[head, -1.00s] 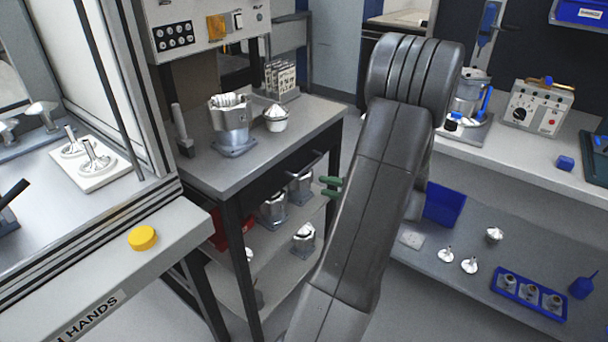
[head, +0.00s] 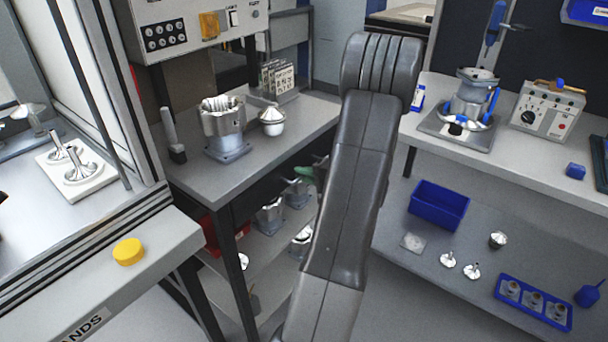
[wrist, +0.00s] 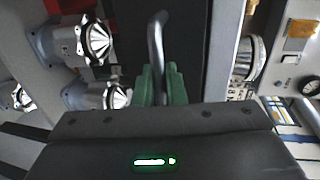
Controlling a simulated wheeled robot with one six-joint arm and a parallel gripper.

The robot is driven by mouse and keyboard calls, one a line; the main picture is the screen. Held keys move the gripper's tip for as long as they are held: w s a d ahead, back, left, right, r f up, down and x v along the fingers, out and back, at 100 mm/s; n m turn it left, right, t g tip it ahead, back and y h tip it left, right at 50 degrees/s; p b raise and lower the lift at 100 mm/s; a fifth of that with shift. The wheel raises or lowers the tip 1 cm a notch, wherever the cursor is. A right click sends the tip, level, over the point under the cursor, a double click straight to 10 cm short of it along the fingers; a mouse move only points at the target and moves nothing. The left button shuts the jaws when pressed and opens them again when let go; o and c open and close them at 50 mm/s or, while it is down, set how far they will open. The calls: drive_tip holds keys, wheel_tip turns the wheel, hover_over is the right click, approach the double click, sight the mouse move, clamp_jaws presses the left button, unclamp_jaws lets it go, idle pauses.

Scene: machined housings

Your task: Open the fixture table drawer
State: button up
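The fixture table (head: 255,150) stands left of centre in the head view, with a dark drawer front under its grey top. The drawer shows no clear gap and looks closed, though my arm hides part of it. In the wrist view the curved grey drawer handle (wrist: 155,35) stands out from the dark drawer front (wrist: 185,50). The green fingers of my gripper (wrist: 161,88) lie close on both sides of the handle bar and look shut on it. In the head view my gripper (head: 305,172) is partly hidden behind my arm, at the drawer front.
A metal housing (head: 225,128) and a domed part (head: 271,120) stand on the table top. Several housings sit on the shelf below, near a red bin (head: 212,235). A workbench (head: 425,95) and a lower shelf with a blue bin (head: 438,204) stand at the right.

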drive_tip(key=shift+d, duration=0.1)
clamp_jaws()
drive_tip(key=f+b+v, duration=0.2)
drive_tip(key=b+v, duration=0.1)
drive_tip(key=v, duration=0.8)
drive_tip(key=f+b+v, duration=0.2)
drive_tip(key=b+v, duration=0.1)
drive_tip(key=v, duration=0.9)
drive_tip(key=shift+s+d+f, duration=0.4)
drive_tip(key=shift+d+f, duration=0.05)
drive_tip(key=o, duration=0.5)
unclamp_jaws()
drive_tip(key=shift+o, duration=0.2)
drive_tip(key=shift+d, duration=0.1)
drive_tip(key=v, duration=1.3)
drive_tip(key=shift+s+d+p, duration=0.2)
drive_tip(key=shift+d+p, duration=0.1)
drive_tip(key=shift+p, duration=0.1)
drive_tip(key=shift+w+a, duration=0.1)
